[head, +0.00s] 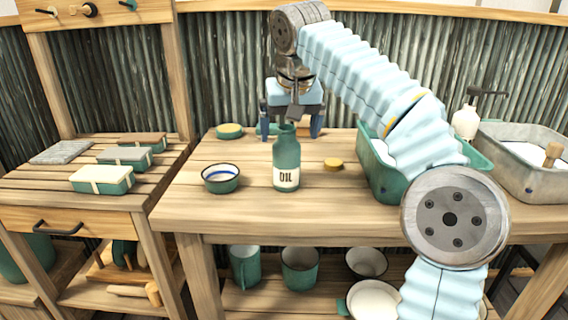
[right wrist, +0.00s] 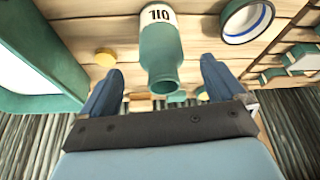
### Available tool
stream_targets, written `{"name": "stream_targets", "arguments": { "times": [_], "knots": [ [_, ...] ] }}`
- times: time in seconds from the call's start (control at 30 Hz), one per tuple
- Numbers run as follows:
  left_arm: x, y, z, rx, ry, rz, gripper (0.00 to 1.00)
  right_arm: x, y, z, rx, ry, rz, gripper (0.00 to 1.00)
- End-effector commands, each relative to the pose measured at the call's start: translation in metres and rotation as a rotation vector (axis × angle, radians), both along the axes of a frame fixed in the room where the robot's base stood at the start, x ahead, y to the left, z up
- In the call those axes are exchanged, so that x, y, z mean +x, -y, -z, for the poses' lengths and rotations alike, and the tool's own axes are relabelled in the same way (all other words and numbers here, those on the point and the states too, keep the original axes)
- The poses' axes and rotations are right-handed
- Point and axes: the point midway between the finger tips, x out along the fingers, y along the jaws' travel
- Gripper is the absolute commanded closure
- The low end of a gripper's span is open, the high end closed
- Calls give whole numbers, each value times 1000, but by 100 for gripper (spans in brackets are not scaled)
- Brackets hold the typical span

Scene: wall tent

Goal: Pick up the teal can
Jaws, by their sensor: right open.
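The teal can (head: 287,160) is bottle-shaped with a narrow neck and a white OIL label. It stands upright near the front of the wooden workbench (head: 240,215). My right gripper (head: 291,134) is open, pointing down, and shows just above and behind the can's neck in the head view. In the right wrist view, the can (right wrist: 161,50) shows between the two spread fingers (right wrist: 161,72), its open mouth towards the camera. No finger visibly touches it. My left gripper is not in view.
A teal-rimmed bowl (head: 221,178) stands left of the can and a small yellow lid (head: 333,164) lies right of it. A round tin (head: 229,131) sits behind. A green basin (head: 378,175) stands right. A corrugated wall (head: 225,65) closes the back.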

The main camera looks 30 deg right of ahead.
Motion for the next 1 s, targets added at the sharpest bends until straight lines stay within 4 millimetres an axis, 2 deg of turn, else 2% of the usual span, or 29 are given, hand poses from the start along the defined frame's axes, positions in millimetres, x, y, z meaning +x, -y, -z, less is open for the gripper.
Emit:
{"name": "stream_targets", "arguments": {
  "times": [0.03, 0.27, 0.53, 0.83, 1.0],
  "knots": [
    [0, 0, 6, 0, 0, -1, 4, 3, 2, 11, -1, -1, 2, 3],
    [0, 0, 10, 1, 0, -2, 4, 11, 4, 29, 0, -1, 1, 3],
    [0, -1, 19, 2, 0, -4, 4, 27, 9, 67, 1, -2, 0, 3],
    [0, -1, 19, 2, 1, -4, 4, 30, 10, 72, 1, 2, -1, 3],
    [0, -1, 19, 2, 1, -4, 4, 30, 10, 72, 1, 0, 0, 28]
  ]
}}
